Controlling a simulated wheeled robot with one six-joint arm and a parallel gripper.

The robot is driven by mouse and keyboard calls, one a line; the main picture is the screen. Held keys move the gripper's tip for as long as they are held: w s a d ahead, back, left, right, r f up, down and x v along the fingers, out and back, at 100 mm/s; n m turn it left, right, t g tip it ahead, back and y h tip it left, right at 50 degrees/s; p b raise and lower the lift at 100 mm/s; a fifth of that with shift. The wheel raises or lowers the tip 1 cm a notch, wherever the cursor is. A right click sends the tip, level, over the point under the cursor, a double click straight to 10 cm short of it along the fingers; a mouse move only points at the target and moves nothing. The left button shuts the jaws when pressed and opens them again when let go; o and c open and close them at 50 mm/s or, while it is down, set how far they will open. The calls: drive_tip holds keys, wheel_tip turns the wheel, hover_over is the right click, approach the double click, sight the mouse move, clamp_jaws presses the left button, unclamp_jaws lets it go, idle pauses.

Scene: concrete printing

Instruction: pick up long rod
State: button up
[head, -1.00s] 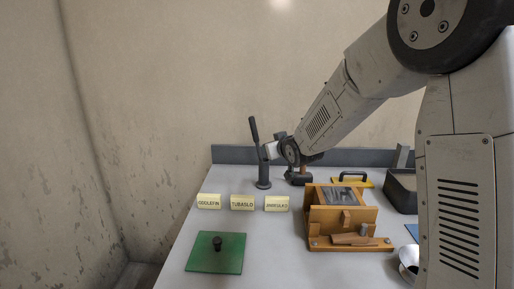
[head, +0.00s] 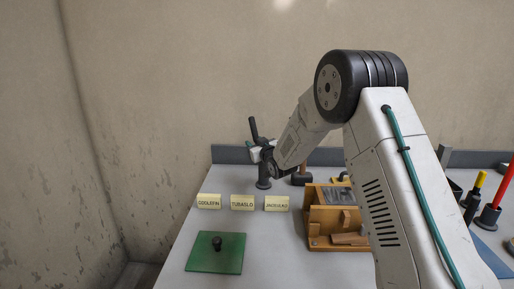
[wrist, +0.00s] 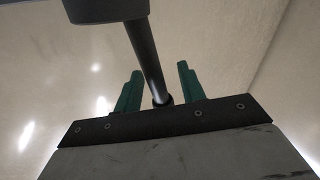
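A dark rod (head: 254,130) leans up out of a dark upright holder (head: 263,183) at the back left of the table. I take it for the long rod, though a red rod (head: 505,183) stands at the far right too. My gripper (head: 250,147) is at the dark rod, just above the holder. In the wrist view my gripper (wrist: 158,88) has its two green fingers apart, one on each side of a dark rod (wrist: 147,55). Gaps show between rod and fingers. I cannot tell how deep the rod lies between them.
Three name cards (head: 243,203) stand in front of the holder. A green plate with a black knob (head: 216,244) lies at the front left. A wooden fixture (head: 321,228) stands right of the cards, partly behind my arm.

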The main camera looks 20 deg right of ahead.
drive_tip(key=shift+w, duration=0.35)
clamp_jaws()
drive_tip(key=shift+r, duration=0.1)
